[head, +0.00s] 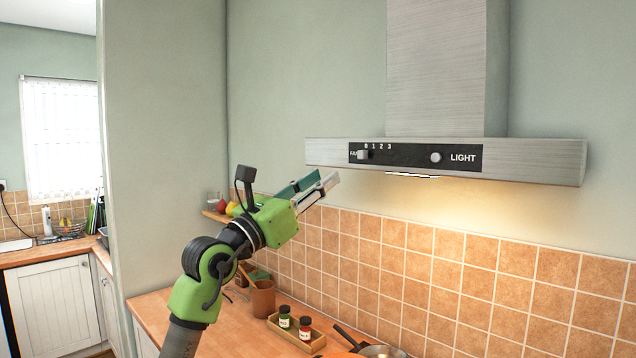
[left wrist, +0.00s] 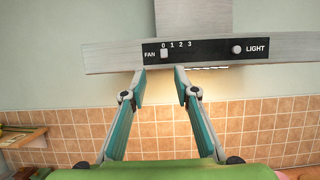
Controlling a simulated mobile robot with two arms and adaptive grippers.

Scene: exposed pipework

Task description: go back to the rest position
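My left gripper (head: 318,184) is raised in front of the tiled wall, below and left of the range hood (head: 545,160) in the head view. In the left wrist view the left gripper (left wrist: 160,80) has its two fingers apart with nothing between them, and the hood (left wrist: 110,57) lies beyond the fingertips. The hood's panel has a fan knob (head: 363,154) under the 0 mark and a round light knob (head: 436,157). A lit strip (head: 412,175) glows under the hood. My right gripper is in neither view.
The wooden counter (head: 150,303) below holds a brown pot (head: 263,298), a tray with two small jars (head: 295,330) and a pan (head: 383,351). A small shelf (head: 214,215) is behind the left arm. A wall edge (head: 165,150) stands at left.

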